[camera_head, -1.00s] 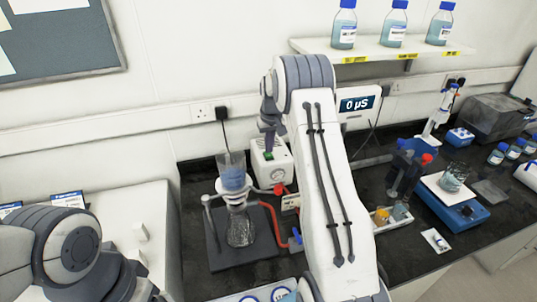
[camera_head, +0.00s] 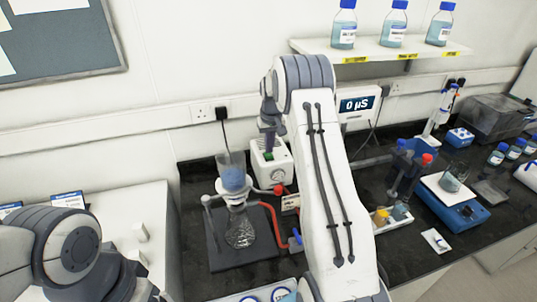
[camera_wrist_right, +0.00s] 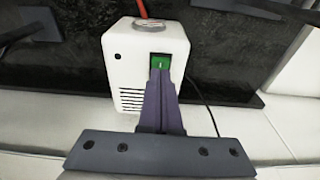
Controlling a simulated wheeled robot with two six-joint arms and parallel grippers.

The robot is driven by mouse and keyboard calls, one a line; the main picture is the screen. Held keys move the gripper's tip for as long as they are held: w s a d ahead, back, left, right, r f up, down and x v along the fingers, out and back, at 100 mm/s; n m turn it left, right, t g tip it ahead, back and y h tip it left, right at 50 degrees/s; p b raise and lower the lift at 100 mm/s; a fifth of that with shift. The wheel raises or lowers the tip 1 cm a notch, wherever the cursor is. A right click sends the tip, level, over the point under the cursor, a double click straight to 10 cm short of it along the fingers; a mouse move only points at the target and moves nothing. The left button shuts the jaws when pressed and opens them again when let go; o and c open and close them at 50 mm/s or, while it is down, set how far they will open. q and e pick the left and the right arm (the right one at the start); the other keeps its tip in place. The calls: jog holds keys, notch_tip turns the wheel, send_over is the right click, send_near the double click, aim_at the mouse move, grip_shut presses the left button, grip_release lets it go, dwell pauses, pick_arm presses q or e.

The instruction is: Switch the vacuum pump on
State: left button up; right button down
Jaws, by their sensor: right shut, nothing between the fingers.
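My right gripper (camera_head: 268,152) is shut and empty, pointing down at the switch. In the right wrist view its fingertips (camera_wrist_right: 160,74) lie over the edge of the green switch; I cannot tell if they touch it. My left gripper is not visible; only my left arm shows at the lower left.
A filter funnel with blue liquid (camera_head: 233,178) stands on a flask (camera_head: 240,230) left of the pump, with a red hose (camera_head: 273,222) beside it. A display reading 0 µS (camera_head: 357,104) and a blue balance (camera_head: 455,205) stand to the right.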

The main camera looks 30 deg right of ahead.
aim_at(269, 156)
jog(key=shift+f+b, duration=0.5)
jog(key=shift+f, duration=0.4)
dwell(0.8)
jog(key=shift+r+p, duration=2.7)
jog(key=shift+r, duration=0.85)
jog(key=shift+r, duration=0.1)
